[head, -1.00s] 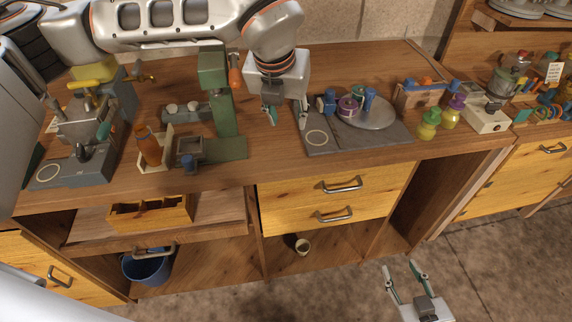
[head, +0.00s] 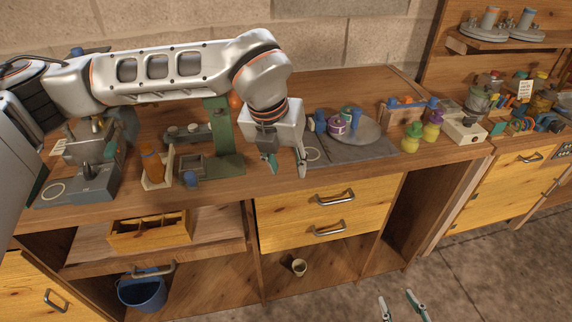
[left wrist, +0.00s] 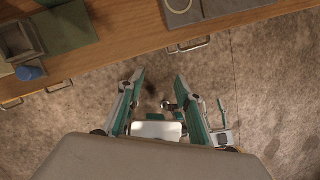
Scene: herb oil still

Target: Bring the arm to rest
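My left gripper (head: 286,165) hangs at the front edge of the wooden workbench (head: 240,192) in the head view, with its two fingers apart and nothing between them. In the left wrist view the left gripper (left wrist: 162,88) is also open and empty, with the floor beneath its fingers. My arm reaches across the bench and hides part of its back. My right gripper (head: 402,306) shows at the bottom edge of the head view, over the floor, its fingertips apart; the rest is cut off.
A grey slab with a round metal plate (head: 362,131) sits right of the left gripper. A green stand (head: 222,140) is to the left. Green and purple bottles (head: 411,138) stand farther right. Closed drawers (head: 297,229) and a blue bucket (head: 143,291) are below. The floor in front is clear.

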